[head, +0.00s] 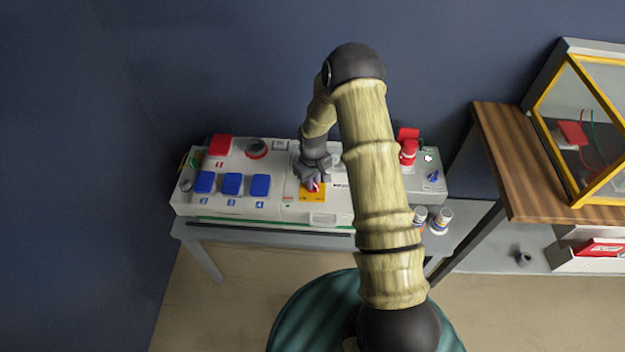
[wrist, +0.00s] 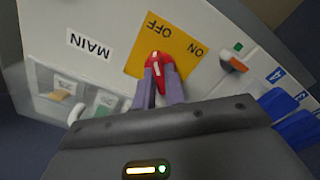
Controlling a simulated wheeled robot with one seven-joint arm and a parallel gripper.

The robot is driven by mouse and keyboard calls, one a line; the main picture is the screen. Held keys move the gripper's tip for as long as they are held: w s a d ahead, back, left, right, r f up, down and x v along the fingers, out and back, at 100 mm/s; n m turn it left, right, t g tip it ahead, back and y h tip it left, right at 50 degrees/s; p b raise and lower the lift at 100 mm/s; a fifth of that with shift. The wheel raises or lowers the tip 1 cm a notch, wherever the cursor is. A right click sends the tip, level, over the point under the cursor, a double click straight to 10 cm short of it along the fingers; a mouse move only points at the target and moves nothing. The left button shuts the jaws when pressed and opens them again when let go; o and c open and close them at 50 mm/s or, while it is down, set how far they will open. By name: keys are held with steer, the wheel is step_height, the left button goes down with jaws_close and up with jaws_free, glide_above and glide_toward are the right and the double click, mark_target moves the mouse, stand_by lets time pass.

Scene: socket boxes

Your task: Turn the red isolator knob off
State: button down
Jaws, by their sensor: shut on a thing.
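The red isolator knob (wrist: 158,64) sits on a yellow plate (wrist: 190,50) marked OFF and ON in the wrist view. A white line on the knob points roughly toward the OFF word. My gripper (wrist: 163,82) is shut on the knob, one finger at each side. In the head view the yellow plate (head: 311,196) is at the front middle of the white panel (head: 240,214), and my gripper (head: 314,184) reaches down onto the knob, hiding most of it. A MAIN label (wrist: 89,44) is beside the plate.
Blue square switches (head: 231,184) and a red one (head: 220,145) are on the panel's left. A red device (head: 408,152) stands at the right. An orange rocker switch (wrist: 234,62) is near the plate. A wooden table (head: 508,160) with a yellow-framed case (head: 590,120) is farther right.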

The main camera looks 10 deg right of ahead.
steer(key=shift+w+n, duration=0.1)
steer(key=shift+n, duration=0.3)
steer(key=c, duration=1.5)
jaws_free()
steer(key=shift+o, duration=0.2)
steer(key=shift+r, duration=0.1)
step_height(320, 180, up, 17)
steer(key=shift+r, duration=0.1)
